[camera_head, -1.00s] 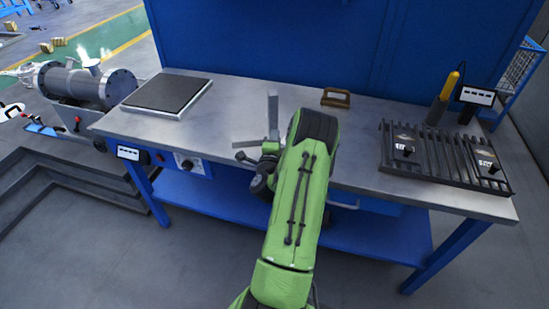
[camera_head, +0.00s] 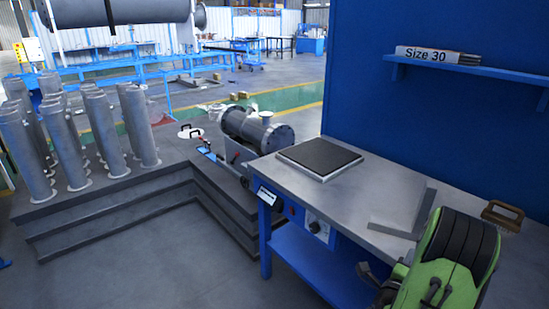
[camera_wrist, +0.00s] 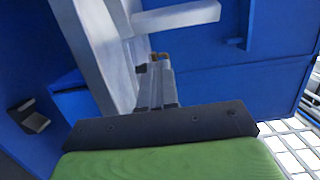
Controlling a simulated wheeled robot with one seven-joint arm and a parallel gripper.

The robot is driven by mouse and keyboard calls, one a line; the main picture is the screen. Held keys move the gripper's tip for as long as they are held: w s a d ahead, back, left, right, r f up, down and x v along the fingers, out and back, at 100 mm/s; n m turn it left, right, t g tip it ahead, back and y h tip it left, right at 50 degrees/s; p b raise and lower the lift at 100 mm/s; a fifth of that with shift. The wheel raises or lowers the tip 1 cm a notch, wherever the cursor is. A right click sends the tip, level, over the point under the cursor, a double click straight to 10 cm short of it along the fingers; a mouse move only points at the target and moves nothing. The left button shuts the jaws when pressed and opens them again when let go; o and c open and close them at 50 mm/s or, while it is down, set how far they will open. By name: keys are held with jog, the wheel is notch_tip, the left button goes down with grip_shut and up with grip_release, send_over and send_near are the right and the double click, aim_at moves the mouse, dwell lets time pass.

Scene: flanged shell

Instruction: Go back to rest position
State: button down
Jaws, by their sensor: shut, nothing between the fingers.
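My gripper (camera_wrist: 155,84) shows small in the middle of the wrist view, its narrow grey fingers together and empty. The flanged shell (camera_head: 258,130), a grey cylinder with end flanges and a pipe stub on top, lies on a stand left of the workbench (camera_head: 345,205). My gripper is well apart from it.
A black-topped square plate (camera_head: 319,157) lies on the bench, and a brown brush-like block (camera_head: 502,214) is near my arm. A blue back panel (camera_head: 430,120) carries a shelf (camera_head: 468,72). Grey upright cylinders (camera_head: 101,135) stand on a stepped platform.

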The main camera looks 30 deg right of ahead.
jog(key=w+a+r+n+t+y, duration=0.2)
jog(key=w+a+n+t+y, duration=0.15)
jog(key=w+a+n, duration=0.3)
jog(key=w+a+r+n+t+y, duration=0.3)
jog(key=w+a+n+y, duration=0.15)
jog(key=w, duration=0.25)
jog(key=w+a+r+n+y, duration=0.2)
jog(key=w+a+n+y, duration=0.15)
jog(key=a+n, duration=0.65)
jog(key=s+a+r+n+g+y, duration=0.3)
jog(key=s+a+n+g+y, duration=0.5)
jog(key=s+a, duration=1.1)
notch_tip(320, 180, up, 12)
jog(key=s+n+h+p, duration=0.1)
jog(key=n+h+p, duration=0.1)
jog(key=p, duration=1.1)
jog(key=shift+s+r+n+t, duration=0.15)
jog(key=shift+r+n+t, duration=0.1)
jog(key=shift+n+t, duration=0.25)
jog(key=shift+d+h, duration=0.1)
jog(key=shift+h, duration=0.15)
